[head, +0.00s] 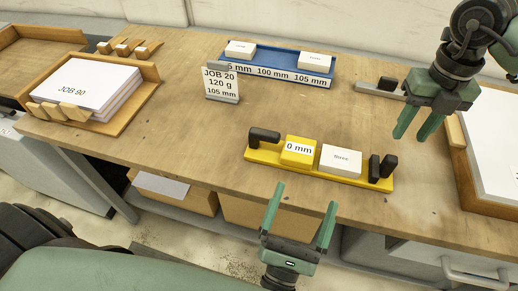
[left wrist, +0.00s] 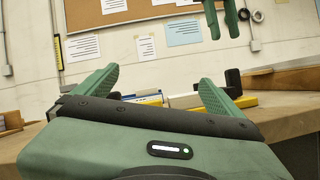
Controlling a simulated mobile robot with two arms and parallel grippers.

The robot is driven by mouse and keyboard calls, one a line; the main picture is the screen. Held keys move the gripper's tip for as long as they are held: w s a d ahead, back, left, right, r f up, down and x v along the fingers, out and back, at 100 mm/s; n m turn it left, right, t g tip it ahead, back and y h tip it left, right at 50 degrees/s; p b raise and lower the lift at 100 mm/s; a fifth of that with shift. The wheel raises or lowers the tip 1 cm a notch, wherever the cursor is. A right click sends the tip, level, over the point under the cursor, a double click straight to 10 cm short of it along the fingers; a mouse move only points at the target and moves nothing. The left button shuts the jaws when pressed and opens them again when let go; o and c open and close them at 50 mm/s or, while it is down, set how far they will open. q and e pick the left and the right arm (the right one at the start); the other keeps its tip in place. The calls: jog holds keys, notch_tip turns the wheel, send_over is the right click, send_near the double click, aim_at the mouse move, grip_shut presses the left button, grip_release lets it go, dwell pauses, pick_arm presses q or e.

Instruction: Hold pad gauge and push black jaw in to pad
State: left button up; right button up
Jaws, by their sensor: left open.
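The yellow pad gauge (head: 318,172) lies near the table's front edge. On it are a black jaw (head: 263,136) at the left end, a yellow "0 mm" block (head: 300,150), a white pad (head: 340,160) and two black uprights (head: 381,166) at the right end. My left gripper (head: 304,205) is open and empty, in front of the gauge and apart from it. In the left wrist view part of the gauge (left wrist: 243,102) shows low between and beyond the fingers. My right gripper (head: 417,122) is open and empty, above the table, right of and beyond the gauge.
A blue rack (head: 277,68) with white blocks and a "JOB 20" card (head: 220,84) stand behind. A wooden tray of paper (head: 92,88) is at the left and another (head: 465,180) at the right. A grey gauge with a black jaw (head: 387,85) lies near my right gripper. The table's middle is clear.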

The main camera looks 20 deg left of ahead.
pick_arm(q)
jog(key=w+a+r+n+y, duration=0.1)
jog(key=a+r+n+y, duration=0.2)
jog(key=a+r+y, duration=0.25)
jog(key=n+g+h, duration=0.2)
jog(key=g+h, duration=0.1)
jog(key=g, duration=0.2)
send_near(266, 130)
jog(key=w, duration=0.3)
jog(key=shift+w+a+f+y, duration=0.15)
jog(key=shift+a+f+y, duration=0.1)
jog(key=shift+f, duration=0.1)
jog(key=shift+w+a, duration=0.15)
jog(key=shift+w, duration=0.05)
jog(key=shift+w+h, duration=0.35)
jog(key=shift+h, duration=0.15)
jog(key=w, duration=0.7)
jog(key=shift+w+a, duration=0.15)
jog(key=shift+a, duration=0.2)
